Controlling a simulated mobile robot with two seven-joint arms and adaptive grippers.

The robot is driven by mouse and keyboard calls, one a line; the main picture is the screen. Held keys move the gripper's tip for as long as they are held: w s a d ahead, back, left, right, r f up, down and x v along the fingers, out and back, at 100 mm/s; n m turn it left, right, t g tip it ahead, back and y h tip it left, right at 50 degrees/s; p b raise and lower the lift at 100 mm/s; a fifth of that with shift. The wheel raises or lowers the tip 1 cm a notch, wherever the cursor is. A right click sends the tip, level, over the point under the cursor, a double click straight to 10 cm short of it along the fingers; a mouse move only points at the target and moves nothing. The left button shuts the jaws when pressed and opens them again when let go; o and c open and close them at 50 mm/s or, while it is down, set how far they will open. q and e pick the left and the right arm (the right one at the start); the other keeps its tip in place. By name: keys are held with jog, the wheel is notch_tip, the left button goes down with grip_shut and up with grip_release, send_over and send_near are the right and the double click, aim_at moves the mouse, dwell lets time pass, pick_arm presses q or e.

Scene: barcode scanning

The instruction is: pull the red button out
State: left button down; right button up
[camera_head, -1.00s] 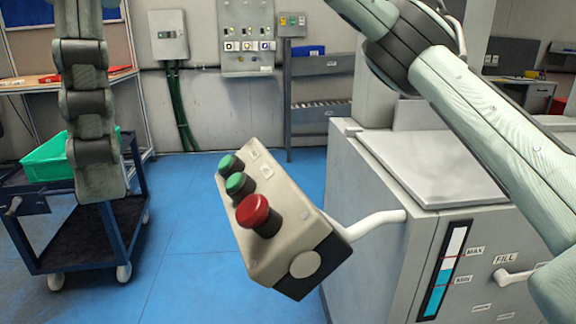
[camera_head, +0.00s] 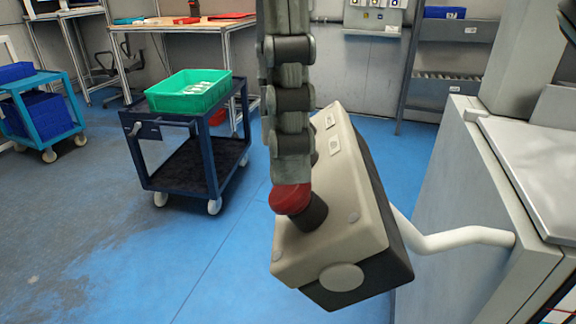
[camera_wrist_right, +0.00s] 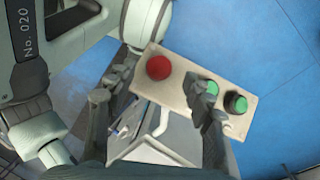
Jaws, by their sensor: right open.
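The red button (camera_head: 290,199) sits on the near end of a beige and black control box (camera_head: 335,225). In the right wrist view the button (camera_wrist_right: 158,67) lies between my right gripper's two spread fingers (camera_wrist_right: 162,84). My right gripper (camera_head: 291,176) is open and reaches down from above. In the head view its fingers line up edge-on and overlap the button's upper edge. I cannot tell whether they touch it. The green buttons (camera_wrist_right: 236,103) show in the wrist view and are mostly hidden in the head view. My left gripper is not in view.
A white bent arm (camera_head: 455,239) joins the box to the grey machine (camera_head: 455,185) at the right. A dark blue cart (camera_head: 150,185) with a green crate (camera_head: 188,103) stands left. A lighter blue cart (camera_head: 62,88) is farther left. The blue floor between is clear.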

aim_at(288, 192)
jog(key=shift+s+d+f, duration=0.1)
jog(key=shift+s+f, duration=0.05)
jog(key=shift+f, duration=0.75)
jog(key=shift+s+f, duration=0.15)
jog(key=shift+f, duration=0.7)
grip_shut()
jog(key=shift+w+a+r, duration=0.1)
jog(key=shift+a+r, duration=0.3)
jog(key=shift+r, duration=0.2)
grip_release()
